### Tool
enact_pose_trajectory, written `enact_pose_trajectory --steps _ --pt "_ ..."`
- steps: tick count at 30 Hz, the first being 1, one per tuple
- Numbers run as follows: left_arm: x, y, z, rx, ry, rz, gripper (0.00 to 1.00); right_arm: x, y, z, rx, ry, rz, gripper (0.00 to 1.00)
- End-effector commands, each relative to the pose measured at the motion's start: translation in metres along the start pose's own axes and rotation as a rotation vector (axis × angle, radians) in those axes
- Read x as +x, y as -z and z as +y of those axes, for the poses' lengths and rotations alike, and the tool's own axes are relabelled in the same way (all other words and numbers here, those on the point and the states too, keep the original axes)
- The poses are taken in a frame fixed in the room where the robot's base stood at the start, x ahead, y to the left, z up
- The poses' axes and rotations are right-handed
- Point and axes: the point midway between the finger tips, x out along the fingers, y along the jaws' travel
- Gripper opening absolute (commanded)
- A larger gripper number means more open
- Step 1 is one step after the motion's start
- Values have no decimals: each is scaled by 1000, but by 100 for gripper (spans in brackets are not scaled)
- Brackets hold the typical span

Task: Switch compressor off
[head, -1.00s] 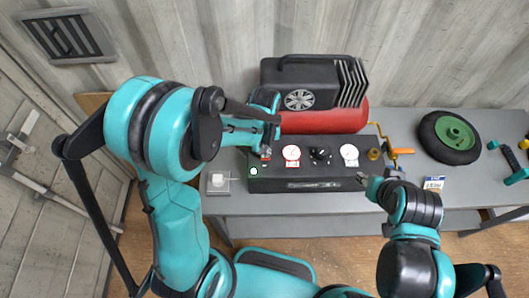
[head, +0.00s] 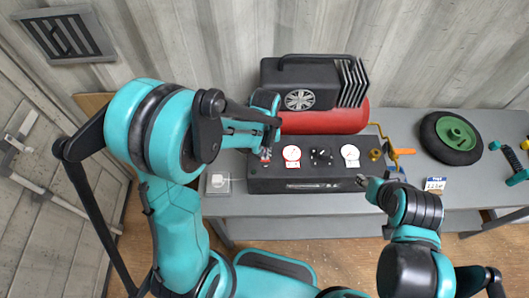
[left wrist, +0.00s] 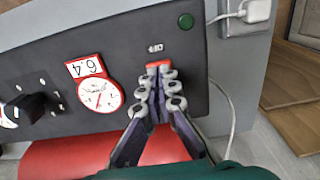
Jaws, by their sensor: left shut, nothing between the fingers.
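The compressor has a black motor housing (head: 300,85), a red tank (head: 320,120) and a black front panel (head: 310,184). The panel carries a red gauge (left wrist: 98,95), a black knob (left wrist: 30,105) and a dark green lamp (left wrist: 185,21). A small red switch (left wrist: 157,66) sits at the panel's lamp end. My left gripper (head: 266,152) is over this switch; in the left wrist view its closed fingertips (left wrist: 158,76) are at the switch and partly cover it. Nothing is held. My right gripper (head: 367,182) hovers by the panel's right front corner; its finger opening is unclear.
A white plug sits in a socket (head: 218,182) left of the panel, with a cable. A black wheel with a green hub (head: 454,132), a small sign (head: 434,184) and an orange-handled tool (head: 403,151) lie to the right on the grey bench (head: 285,204).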

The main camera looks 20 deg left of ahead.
Motion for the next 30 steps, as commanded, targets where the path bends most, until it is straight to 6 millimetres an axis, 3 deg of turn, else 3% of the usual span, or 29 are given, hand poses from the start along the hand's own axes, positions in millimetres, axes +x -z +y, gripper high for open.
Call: enact_pose_trajectory --steps 22,30 --pt "-63 0 0 0 0 0 0 -37 26 0 0 0 0 40" --pt "-69 0 0 0 0 0 0 -39 28 0 0 0 0 40"
